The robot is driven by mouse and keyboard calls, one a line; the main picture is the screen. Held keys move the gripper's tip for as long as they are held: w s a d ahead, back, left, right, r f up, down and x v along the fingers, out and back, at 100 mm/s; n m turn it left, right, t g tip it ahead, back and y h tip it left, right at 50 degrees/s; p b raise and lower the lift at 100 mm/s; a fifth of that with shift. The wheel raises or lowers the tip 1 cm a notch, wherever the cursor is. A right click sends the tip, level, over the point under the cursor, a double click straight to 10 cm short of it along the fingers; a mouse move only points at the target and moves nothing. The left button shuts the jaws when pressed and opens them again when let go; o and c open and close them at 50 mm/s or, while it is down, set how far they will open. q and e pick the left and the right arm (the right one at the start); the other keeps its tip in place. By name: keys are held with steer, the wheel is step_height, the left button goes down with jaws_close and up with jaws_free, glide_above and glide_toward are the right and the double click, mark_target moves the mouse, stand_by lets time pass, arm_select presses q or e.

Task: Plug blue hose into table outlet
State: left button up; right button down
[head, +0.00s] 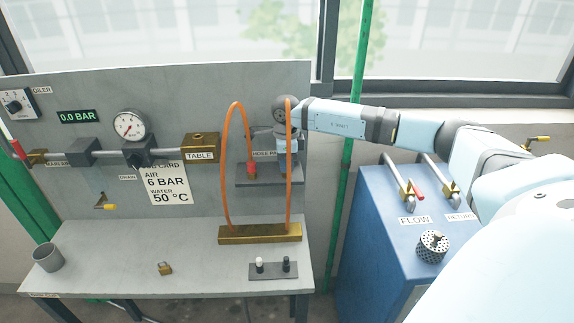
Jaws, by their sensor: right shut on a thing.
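The table outlet is a brass block (200,147) labelled TABLE on the grey panel; its front label is clear. Two orange hoses rise from a brass manifold (262,233) on the table. The left hose (225,165) arches over to a red plug (250,170) at the hose-park shelf (262,183). The right hose (289,190), which I take as the blue hose, runs up to my right gripper (286,158). That gripper points down over the shelf's right side and is shut on this hose's end. The plug and its colour are mostly hidden. My left gripper is out of view.
A pressure gauge (130,125) and valve fittings are left of the outlet. A cup (48,257), a padlock (165,268) and a small switch plate (273,270) are on the table. A blue cabinet (375,240) and a green pipe (345,180) stand right.

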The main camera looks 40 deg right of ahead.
steer(key=shift+r+p, duration=1.4)
steer(key=shift+r, duration=1.55)
step_height(320, 180, up, 7)
steer(key=p, duration=0.3)
